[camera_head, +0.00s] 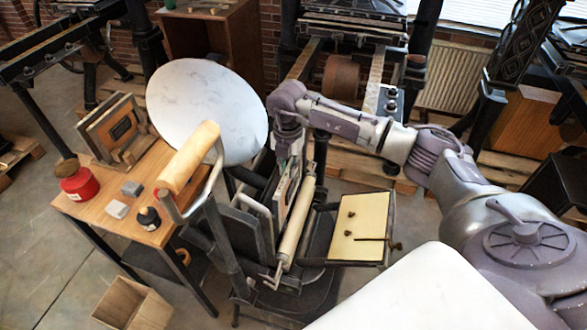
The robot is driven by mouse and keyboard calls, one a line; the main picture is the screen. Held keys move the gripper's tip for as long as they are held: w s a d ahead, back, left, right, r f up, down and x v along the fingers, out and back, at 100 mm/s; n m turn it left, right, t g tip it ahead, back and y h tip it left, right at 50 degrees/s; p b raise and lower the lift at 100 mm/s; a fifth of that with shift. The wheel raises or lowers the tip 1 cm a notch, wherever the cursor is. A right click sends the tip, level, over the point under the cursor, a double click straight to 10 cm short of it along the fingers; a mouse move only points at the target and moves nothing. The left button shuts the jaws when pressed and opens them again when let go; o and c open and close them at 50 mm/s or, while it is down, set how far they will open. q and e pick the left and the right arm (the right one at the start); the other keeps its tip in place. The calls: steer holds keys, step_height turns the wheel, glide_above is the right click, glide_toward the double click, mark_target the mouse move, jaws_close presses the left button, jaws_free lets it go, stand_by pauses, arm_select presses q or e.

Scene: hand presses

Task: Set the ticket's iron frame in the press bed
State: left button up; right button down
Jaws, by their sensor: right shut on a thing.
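My right gripper (284,162) points down over the hand press (250,215) in the middle of the picture. It is shut on the iron frame (287,188), which stands nearly upright, edge-on to me, at the press bed. From here I cannot tell whether the frame touches the bed, as the gripper and the long roller (297,222) partly cover that area. More frames (112,128) stand in a wooden rack on the side table at the left. I cannot make out a ticket. My left gripper is not in view.
A large pale disc (205,110) and an upper roller (188,158) stand left of the bed. A tan board (359,226) juts out at the right. The side table (150,185) holds a red tin (77,185), grey blocks and a dark bottle. A wooden bin (132,304) is on the floor.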

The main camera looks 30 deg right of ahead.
steer(key=shift+w+a+r, duration=0.15)
steer(key=shift+w+a, duration=0.05)
steer(key=shift+w, duration=0.2)
stand_by(0.4)
steer(key=shift+f+b, duration=0.35)
steer(key=shift+f, duration=0.05)
stand_by(0.5)
steer(key=shift+f, duration=0.2)
steer(key=shift+f+b, duration=0.35)
stand_by(0.7)
steer(key=shift+f, duration=0.35)
steer(key=shift+s+f+b, duration=0.1)
steer(key=shift+f+b, duration=0.2)
steer(key=shift+b, duration=0.15)
stand_by(0.7)
steer(key=c, duration=1)
jaws_free()
steer(key=shift+f, duration=0.1)
steer(key=shift+o, duration=0.2)
